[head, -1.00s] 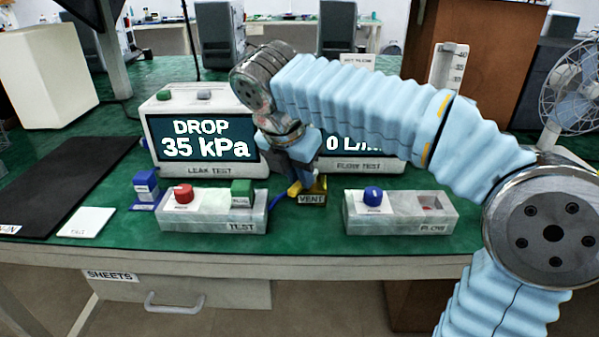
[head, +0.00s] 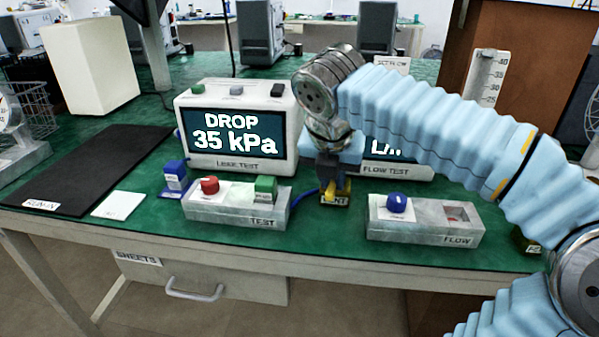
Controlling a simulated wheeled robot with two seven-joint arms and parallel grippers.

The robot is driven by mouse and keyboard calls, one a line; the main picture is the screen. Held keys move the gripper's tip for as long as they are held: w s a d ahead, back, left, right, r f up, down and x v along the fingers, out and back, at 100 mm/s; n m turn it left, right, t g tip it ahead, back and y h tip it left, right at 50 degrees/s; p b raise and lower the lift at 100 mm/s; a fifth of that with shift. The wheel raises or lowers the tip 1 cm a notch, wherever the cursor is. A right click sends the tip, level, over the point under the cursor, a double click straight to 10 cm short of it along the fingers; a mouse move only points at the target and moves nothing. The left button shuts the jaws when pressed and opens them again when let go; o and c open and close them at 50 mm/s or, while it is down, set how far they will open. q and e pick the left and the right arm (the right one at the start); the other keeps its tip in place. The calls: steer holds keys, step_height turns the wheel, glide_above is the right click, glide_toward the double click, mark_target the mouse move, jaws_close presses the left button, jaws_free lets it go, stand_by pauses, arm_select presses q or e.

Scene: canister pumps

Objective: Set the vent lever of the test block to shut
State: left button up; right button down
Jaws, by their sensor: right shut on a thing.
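The vent block (head: 335,200), a small dark block with a yellow label, stands right of the grey test block (head: 235,212). A blue line runs between them. My right gripper (head: 334,184) is over the vent block, pointing down, shut on the yellow vent lever (head: 326,191). The gripper hides most of the lever, so its setting cannot be told. The test block carries a red knob (head: 209,185) and a green piece (head: 266,187). My left gripper is not in view.
The leak test unit (head: 240,130) behind reads DROP 35 kPa. The flow test unit (head: 405,168) is partly hidden by my right arm. The flow block (head: 425,232) with a blue knob stands right of the vent block. A black mat (head: 90,170) and white card (head: 118,205) lie left.

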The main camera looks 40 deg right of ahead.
steer(key=c, duration=1.1)
jaws_free()
steer(key=p+v, duration=0.2)
steer(key=v, duration=1.2)
